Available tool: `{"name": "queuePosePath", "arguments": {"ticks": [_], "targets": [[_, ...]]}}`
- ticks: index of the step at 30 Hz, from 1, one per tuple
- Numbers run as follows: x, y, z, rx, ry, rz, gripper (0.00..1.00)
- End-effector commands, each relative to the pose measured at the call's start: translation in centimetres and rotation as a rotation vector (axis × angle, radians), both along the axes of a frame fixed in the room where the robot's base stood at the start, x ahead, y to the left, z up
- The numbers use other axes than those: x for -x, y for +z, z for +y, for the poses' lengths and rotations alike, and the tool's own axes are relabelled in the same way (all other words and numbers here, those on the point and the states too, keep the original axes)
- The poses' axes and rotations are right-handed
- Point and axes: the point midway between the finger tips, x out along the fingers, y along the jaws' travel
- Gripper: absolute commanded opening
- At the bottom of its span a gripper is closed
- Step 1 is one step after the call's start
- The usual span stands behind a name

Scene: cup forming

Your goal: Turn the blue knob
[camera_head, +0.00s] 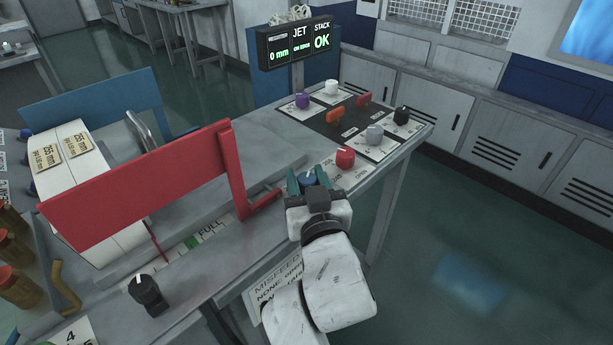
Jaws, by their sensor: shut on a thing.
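The blue knob (309,179) shows between the fingertips of my gripper (308,182), on the bench top near its front edge. My gripper is shut on the blue knob, with one green finger on each side of it. The lower part of the knob and its label are hidden behind the gripper body. My white arm comes up from the bottom of the picture.
A red knob (345,158) stands just right of my gripper. Purple (302,101), white, grey and black knobs sit farther back. A red guard panel (140,185) stands close on the left. A display (296,43) reads "0 mm" and "OK".

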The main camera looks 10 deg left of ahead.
Motion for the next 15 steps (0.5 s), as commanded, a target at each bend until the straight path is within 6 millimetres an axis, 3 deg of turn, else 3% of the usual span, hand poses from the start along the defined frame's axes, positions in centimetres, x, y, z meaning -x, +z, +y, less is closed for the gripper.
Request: {"name": "queuePosePath", "arguments": {"ticks": [15], "targets": [[-0.05, 0.44, -0.25, 0.0, 0.186, 0.001, 0.12]]}}
